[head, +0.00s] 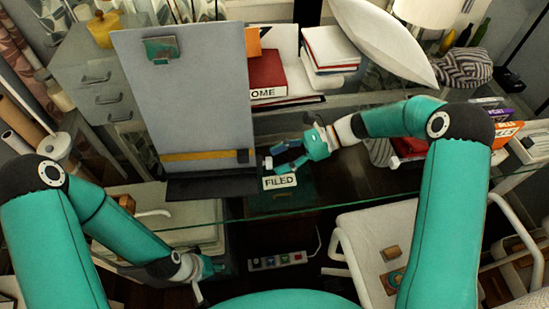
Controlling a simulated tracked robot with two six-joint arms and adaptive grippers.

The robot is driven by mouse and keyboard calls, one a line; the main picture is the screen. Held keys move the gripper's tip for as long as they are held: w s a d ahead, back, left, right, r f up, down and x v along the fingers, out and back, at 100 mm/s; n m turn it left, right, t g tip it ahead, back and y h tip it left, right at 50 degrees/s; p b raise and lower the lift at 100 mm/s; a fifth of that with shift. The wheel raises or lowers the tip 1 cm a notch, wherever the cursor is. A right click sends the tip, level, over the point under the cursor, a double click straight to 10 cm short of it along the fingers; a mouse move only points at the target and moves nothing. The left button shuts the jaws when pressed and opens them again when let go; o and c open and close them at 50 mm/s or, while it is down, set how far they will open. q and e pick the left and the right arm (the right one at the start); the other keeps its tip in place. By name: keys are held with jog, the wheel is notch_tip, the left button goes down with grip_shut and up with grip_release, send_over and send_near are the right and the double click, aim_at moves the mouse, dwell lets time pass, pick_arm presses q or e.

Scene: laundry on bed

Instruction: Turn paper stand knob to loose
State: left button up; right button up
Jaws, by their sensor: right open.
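The paper stand (190,100) is a tall grey board with a green clip at its top, a yellow band low down and a dark ledge at its foot. A small dark knob (267,163) appears to stick out at its lower right edge. My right gripper (276,158) is open, with its fingers pointing left at the knob. I cannot tell whether they touch it. My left gripper (216,267) is low at the left, below the glass desk edge and far from the stand. Its fingers are too small and partly hidden to read.
The stand is on a glass desk. A "FILED" label (279,182) lies just under my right gripper. A white chair (380,235) is at the front right, and a power strip (277,261) lies below the desk.

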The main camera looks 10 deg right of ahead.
jog(key=shift+x, duration=0.85)
jog(key=shift+c, duration=0.2)
grip_shut()
jog(key=shift+f, duration=0.1)
